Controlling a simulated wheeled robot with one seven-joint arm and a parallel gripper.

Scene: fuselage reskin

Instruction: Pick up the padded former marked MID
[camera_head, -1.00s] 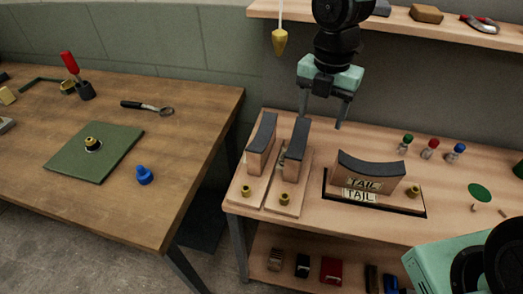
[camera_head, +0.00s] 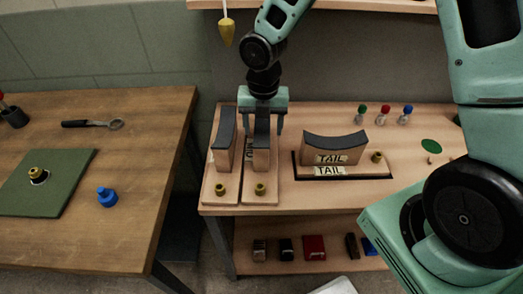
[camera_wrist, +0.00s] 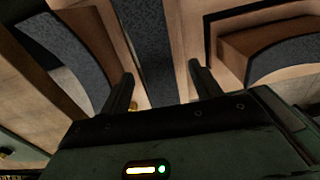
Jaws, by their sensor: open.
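The padded former marked MID (camera_head: 261,161) is a wooden block with a dark curved pad on top, standing on a pale board. Part of a sideways label beside it seems to read MID. My gripper (camera_head: 262,129) is open above and around it, with one finger on each side. In the wrist view the dark pad (camera_wrist: 148,40) runs between the fingertips (camera_wrist: 162,80). I cannot tell whether the fingers touch the block.
A similar padded former (camera_head: 223,150) stands close on the left. The former marked TAIL (camera_head: 335,146) sits in a dark-edged recess to the right. Small coloured bottles (camera_head: 385,114) stand behind it. A wall shelf (camera_head: 350,6) runs above the bench.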

